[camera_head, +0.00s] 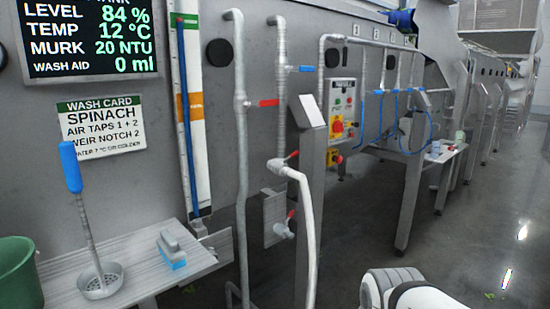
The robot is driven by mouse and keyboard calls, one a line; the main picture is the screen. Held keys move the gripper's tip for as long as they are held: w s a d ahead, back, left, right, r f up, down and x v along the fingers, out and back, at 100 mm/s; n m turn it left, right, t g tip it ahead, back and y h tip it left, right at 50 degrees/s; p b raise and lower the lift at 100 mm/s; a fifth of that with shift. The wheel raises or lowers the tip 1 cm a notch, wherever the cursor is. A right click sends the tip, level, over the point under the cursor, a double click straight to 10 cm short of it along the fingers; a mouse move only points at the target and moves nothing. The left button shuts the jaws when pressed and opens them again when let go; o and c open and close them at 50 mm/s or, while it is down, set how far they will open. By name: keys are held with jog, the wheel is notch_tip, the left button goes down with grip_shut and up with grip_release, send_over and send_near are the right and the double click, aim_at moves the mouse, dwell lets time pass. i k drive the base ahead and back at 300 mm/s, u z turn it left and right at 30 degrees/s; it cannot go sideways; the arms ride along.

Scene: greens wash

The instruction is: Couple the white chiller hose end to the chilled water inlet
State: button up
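A white hose (308,235) joins the grey pipework at an elbow below a red-handled valve and hangs down past the bottom edge of the picture. Its lower end is out of view. A small tap fitting (283,230) with a red handle sits on a grey plate (273,207) just left of the hose. No label shows which fitting is the chilled water inlet, so I cannot tell. White rounded links of my own arm show at the bottom right, apart from the hose. My gripper is not in view.
A metal shelf (125,275) at lower left holds a blue-handled strainer ladle (88,225) and a blue-grey block (172,250). A green bucket (18,275) is beside it. A control panel (341,110) and steel legs stand right of the hose. Wet floor (480,235) is open at right.

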aim_at(294, 153)
jog(key=u, duration=0.1)
jog(key=i, duration=1)
jog(key=u, duration=0.05)
